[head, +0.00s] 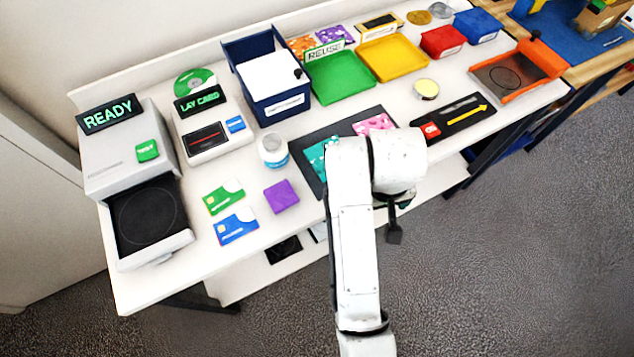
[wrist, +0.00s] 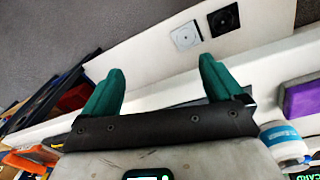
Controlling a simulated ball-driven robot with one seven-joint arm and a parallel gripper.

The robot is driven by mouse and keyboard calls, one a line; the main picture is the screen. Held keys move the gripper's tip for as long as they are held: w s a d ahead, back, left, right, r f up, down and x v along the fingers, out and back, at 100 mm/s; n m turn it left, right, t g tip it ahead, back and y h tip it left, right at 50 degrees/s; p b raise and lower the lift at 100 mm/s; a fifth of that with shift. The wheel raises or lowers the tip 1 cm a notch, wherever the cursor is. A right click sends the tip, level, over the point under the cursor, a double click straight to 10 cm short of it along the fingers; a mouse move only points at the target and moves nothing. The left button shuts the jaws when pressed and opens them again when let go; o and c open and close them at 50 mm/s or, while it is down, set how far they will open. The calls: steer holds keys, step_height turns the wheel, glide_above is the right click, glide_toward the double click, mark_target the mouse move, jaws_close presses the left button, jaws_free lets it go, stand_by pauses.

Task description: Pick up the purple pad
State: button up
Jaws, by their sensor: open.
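The purple pad (head: 281,195) lies flat on the white counter, right of the green and blue cards and left of the dark mat. In the wrist view the purple pad (wrist: 302,98) is at the right edge, partly cut off. My gripper (wrist: 161,67) shows two green fingers spread apart with nothing between them. The pad is well to the right of the fingers there. In the head view my arm's end is beyond the counter's front edge, right of the pad, and the fingers are mostly hidden.
A white jar (head: 273,151) stands just behind the pad. The green card (head: 224,197) and blue card (head: 236,227) lie to its left. A dark mat (head: 313,180) with teal and pink pieces lies to its right. A lower shelf (head: 245,284) runs under the counter.

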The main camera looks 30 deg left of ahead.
steer(key=s+a+r+n+p, duration=0.25)
steer(key=a+r, duration=0.35)
steer(key=a, duration=0.7)
step_height(320, 180, up, 4)
steer(key=n, duration=0.1)
glide_above(278, 190)
steer(key=shift+g, duration=0.4)
steer(key=f+b, duration=0.2)
steer(key=f, duration=0.1)
steer(key=f+b, duration=0.2)
steer(key=shift+s+a, duration=0.15)
steer(key=shift+s, duration=0.1)
steer(key=shift+w+f+p, duration=0.2)
steer(key=shift+f+p, duration=0.3)
steer(key=shift+f, duration=2.4)
steer(key=shift+c, duration=0.4)
steer(key=c, duration=1.1)
